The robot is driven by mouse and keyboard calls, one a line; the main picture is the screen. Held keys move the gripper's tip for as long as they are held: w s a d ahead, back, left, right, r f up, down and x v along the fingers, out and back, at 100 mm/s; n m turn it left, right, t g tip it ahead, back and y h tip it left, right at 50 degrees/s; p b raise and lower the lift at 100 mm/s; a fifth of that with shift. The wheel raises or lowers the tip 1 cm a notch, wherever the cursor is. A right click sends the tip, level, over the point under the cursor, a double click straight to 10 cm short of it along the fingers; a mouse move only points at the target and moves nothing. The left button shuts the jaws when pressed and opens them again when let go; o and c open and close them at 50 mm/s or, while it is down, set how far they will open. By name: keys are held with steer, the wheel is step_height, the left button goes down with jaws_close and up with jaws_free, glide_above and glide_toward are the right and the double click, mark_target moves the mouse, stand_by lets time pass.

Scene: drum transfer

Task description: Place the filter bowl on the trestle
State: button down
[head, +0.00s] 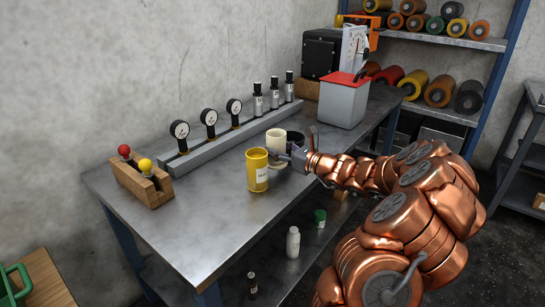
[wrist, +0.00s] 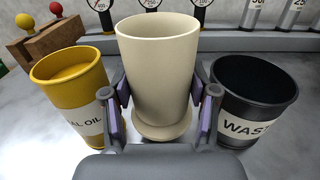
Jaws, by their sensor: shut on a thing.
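A tall cream cup (head: 276,142), which I take to be the filter bowl, is upright above the metal bench. It fills the middle of the wrist view (wrist: 160,70), wide at the rim, with a round foot below. My gripper (wrist: 162,100) is shut on it, with one padded finger on each side. In the head view my gripper (head: 293,155) reaches it from the right. I cannot tell whether its foot touches the bench. No trestle can be identified for certain; a wooden top (head: 45,285) shows at the lower left.
A yellow cup (head: 257,172) stands close on the left of the cream cup. A black cup (wrist: 252,100) stands close on its right. A wooden block with knobs (head: 145,182) stands left. The bench's front left (head: 200,235) is clear.

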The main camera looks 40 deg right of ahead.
steer(key=shift+x, duration=1.1)
steer(key=shift+w+f, duration=0.2)
steer(key=shift+f, duration=0.15)
steer(key=shift+d+f, duration=0.1)
steer(key=shift+f, duration=1.4)
steer(key=c, duration=0.6)
jaws_free()
steer(key=shift+f, duration=0.1)
steer(key=shift+s, duration=0.15)
steer(key=v, duration=1.1)
steer(key=shift+d, duration=0.1)
steer(key=shift+s, duration=0.4)
